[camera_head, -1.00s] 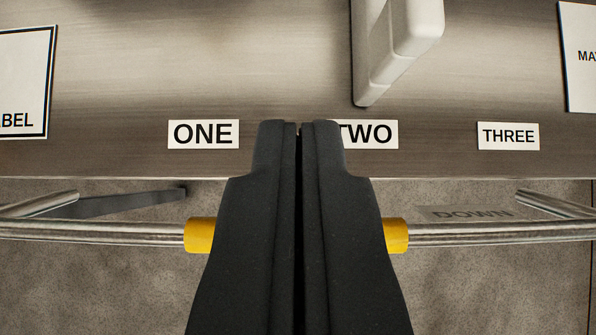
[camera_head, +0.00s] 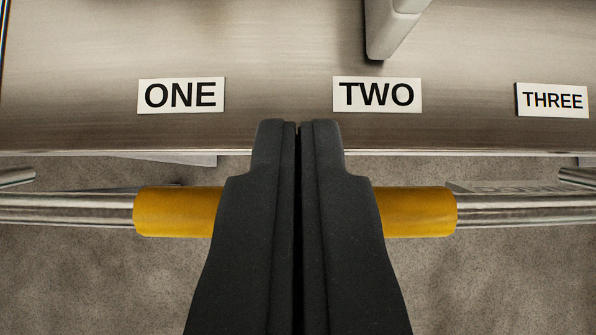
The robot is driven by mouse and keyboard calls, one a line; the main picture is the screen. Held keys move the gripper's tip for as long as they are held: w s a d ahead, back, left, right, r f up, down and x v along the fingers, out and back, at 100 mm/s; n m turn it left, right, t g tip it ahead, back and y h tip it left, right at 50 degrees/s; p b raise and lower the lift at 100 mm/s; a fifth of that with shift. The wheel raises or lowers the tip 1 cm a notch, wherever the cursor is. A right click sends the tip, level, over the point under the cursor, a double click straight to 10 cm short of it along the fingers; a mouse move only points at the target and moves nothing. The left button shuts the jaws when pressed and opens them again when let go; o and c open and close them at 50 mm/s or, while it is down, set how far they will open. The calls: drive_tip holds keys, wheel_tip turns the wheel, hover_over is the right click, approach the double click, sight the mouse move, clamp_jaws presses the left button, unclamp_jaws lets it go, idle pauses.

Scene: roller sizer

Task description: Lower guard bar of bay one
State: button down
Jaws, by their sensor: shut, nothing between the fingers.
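A metal guard bar (camera_head: 60,209) with a yellow sleeve (camera_head: 175,212) at its middle runs across the view below the panel edge. My gripper (camera_head: 298,128) is shut and empty. Its dark fingers stand in front of the sleeve and hide its centre; I cannot tell whether they touch it. The ONE label (camera_head: 181,95) is on the metal panel up and left of my fingertips. The TWO label (camera_head: 377,94) is up and right of them.
The THREE label (camera_head: 552,100) is at the right of the metal panel (camera_head: 270,60). A pale handle-like part (camera_head: 390,30) hangs down above the TWO label. Grey floor (camera_head: 90,280) shows below the bar. Partly hidden lettering (camera_head: 510,187) lies behind the bar at right.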

drive_tip(key=shift+d, duration=0.5)
drive_tip(key=shift+a, duration=0.4)
drive_tip(key=shift+s, duration=0.2)
drive_tip(key=shift+a, duration=0.15)
